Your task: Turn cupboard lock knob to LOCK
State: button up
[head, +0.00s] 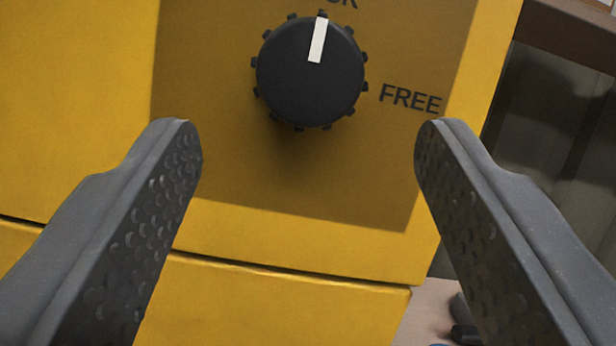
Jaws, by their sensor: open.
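The lock knob (311,80) is black and round with a ribbed edge, on the yellow cupboard (210,270). Its white pointer mark (318,40) points up, tilted slightly right in the picture, toward a label (338,3) cut off by the top edge, of which only the end, apparently "CK", shows. The word FREE (410,99) is printed to the right of the knob. My gripper (308,140) is open and empty. Its two dark, textured fingers are wide apart, with the tips below and to either side of the knob, not seen touching it.
A seam (290,273) crosses the cupboard front below the knob. The cupboard's right edge is near; beyond it are a dim grey recess (550,120) and, lower down, dark objects (462,318) partly hidden by my right finger. The face around the knob is clear.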

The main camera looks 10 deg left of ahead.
jog(key=v, duration=0.9)
jog(key=shift+s+p, duration=0.3)
jog(key=shift+p, duration=0.05)
jog(key=shift+d+f, duration=0.15)
